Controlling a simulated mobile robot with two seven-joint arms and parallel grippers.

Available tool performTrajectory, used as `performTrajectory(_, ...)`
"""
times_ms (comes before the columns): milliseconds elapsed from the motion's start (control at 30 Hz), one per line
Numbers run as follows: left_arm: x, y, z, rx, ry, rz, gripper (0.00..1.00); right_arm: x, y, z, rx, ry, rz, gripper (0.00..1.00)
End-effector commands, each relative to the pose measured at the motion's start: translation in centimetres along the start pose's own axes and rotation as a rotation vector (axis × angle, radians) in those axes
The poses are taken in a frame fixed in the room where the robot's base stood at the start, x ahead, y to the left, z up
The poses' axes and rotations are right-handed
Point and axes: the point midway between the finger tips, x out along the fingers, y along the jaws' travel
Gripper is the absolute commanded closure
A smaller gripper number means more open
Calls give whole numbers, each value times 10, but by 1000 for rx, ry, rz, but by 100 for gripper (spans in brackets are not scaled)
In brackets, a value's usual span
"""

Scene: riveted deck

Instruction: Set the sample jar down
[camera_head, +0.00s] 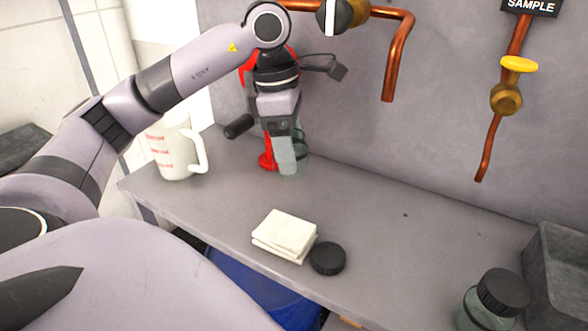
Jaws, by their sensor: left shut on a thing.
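My left gripper (284,150) points down over the back left of the grey bench. It is shut on a clear greenish glass jar (298,166), the sample jar, mostly hidden behind the fingers. The jar looks upright and without a lid, though its rim is hard to see. Its base is at or very close to the bench top; I cannot tell whether it touches. A loose black lid (327,258) lies on the bench near the front. My right gripper is not in view.
A white jug with red markings (176,150) stands left of the jar. A red object (266,161) is just beside the gripper. Folded white cloths (285,234) lie at the front edge. A black-lidded jar (490,304) and grey bin (560,270) are at right. The bench middle is clear.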

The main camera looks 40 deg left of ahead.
Motion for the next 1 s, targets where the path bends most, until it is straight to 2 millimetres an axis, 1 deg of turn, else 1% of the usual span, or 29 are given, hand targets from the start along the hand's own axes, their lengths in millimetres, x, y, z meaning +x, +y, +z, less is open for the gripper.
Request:
performTrajectory(33, -2, 8, 5, -1, -3, -1, 67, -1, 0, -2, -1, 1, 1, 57)
performTrajectory(67, -1, 12, 6, 0, -1, 0, 67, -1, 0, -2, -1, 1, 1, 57)
performTrajectory(100, 12, 11, 2, 0, 5, -2, 67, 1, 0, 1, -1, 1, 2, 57)
performTrajectory(133, 18, 10, 1, 1, 6, -2, 67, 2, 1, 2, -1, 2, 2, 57)
performTrajectory(367, 38, 10, -2, 0, 3, 0, 67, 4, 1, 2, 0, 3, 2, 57)
performTrajectory(533, 64, 9, -6, 1, 2, -2, 67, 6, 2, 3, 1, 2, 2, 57)
performTrajectory(633, 69, 13, -5, 1, 0, 0, 67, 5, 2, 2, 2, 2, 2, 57)
performTrajectory(867, 70, 14, -5, 1, -1, 1, 67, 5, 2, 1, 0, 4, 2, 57)
performTrajectory(1000, 74, 13, -6, 1, -1, 1, 67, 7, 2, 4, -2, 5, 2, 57)
